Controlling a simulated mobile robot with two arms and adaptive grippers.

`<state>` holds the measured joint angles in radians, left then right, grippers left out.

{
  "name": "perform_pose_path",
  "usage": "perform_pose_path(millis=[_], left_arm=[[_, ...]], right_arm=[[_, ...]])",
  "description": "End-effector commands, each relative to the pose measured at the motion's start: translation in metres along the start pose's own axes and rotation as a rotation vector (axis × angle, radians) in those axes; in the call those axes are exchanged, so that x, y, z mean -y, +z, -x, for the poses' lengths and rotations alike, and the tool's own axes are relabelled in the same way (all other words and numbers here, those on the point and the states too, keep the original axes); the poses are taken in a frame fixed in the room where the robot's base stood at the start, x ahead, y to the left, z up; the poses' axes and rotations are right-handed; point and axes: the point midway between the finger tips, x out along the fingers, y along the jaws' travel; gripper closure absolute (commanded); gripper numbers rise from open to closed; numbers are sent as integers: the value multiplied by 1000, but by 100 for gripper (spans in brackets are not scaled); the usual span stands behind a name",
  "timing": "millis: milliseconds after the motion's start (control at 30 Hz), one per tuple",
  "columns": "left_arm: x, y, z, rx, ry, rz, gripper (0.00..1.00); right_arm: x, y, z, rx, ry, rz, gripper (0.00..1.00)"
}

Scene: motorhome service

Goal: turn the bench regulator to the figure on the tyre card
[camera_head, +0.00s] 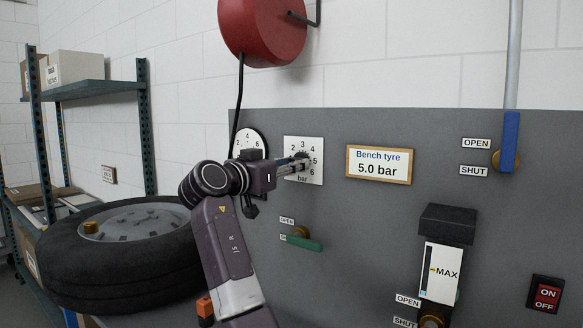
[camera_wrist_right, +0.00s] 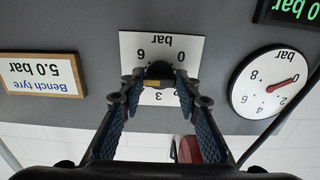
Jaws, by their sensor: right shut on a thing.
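The bench regulator is a dark knob (camera_wrist_right: 160,72) on a white dial plate (camera_head: 316,172) marked in bar, fixed to the grey panel. My right gripper (camera_head: 303,164) is shut on the knob, with a finger on each side of it in the wrist view. The fingers hide part of the scale. A yellowish mark shows on the knob, towards the 3; I cannot tell the exact setting. The tyre card (camera_head: 379,165) reads "Bench tyre 5.0 bar"; it also shows upside down in the wrist view (camera_wrist_right: 42,75). My left gripper is not in view.
A round gauge (camera_wrist_right: 270,85) has its red needle at 0; a green display (camera_wrist_right: 298,9) reads 0 bar. A green-handled valve (camera_head: 304,242) is below the dial. A blue-handled valve (camera_head: 510,142) and an ON/OFF switch (camera_head: 545,294) are right. A tyre (camera_head: 125,250) lies left.

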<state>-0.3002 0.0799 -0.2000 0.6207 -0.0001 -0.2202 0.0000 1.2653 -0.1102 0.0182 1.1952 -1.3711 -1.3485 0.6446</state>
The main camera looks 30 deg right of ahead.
Motion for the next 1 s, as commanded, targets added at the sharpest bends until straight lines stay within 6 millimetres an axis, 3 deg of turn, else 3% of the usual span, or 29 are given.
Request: perform_pose_path(millis=[400,433,600,867,1000], left_arm=[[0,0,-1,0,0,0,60],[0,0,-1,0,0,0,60],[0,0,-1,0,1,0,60],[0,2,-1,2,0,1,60],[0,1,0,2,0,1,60]], right_arm=[[1,6,0,12,1,-2,94],[1,6,0,12,1,-2,69],[0,4,0,8,1,-3,52],[0,2,1,4,0,-5,52],[1,1,12,1,-1,-5,52]])
